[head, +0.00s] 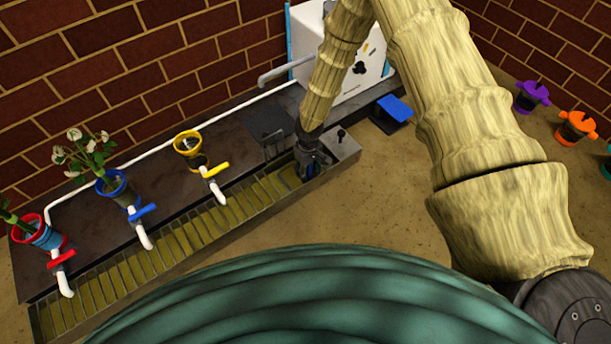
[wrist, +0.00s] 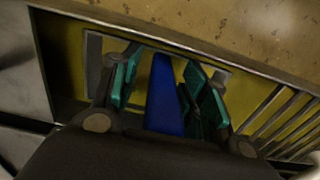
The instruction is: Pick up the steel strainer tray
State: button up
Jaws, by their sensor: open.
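The steel strainer tray appears to be the slatted metal grate (head: 160,250) lying in the long trough at the front of the dark counter. Its thin bars (wrist: 285,118) show at the right of the wrist view over a yellow floor. My gripper (head: 308,165) points down at the right end of the trough. In the wrist view, my gripper (wrist: 170,85) is open, its teal-padded fingers on either side of a blue upright piece (wrist: 165,95). This piece looks like a handle; its base is hidden by my gripper. I cannot tell whether the pads touch it.
Red (head: 62,258), blue (head: 142,212) and yellow (head: 215,170) valves on white pipes overhang the trough. Cups, some with flowers, stand behind them. A white box (head: 345,85) and blue pedal (head: 393,108) lie beyond my gripper. Purple (head: 530,96) and orange (head: 577,127) pots stand far right.

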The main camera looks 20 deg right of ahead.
jog(key=shift+f, duration=0.3)
grip_shut()
jog(key=shift+r, duration=0.1)
notch_tip(320, 180, up, 28)
jog(key=p, duration=1.8)
dwell(0.6)
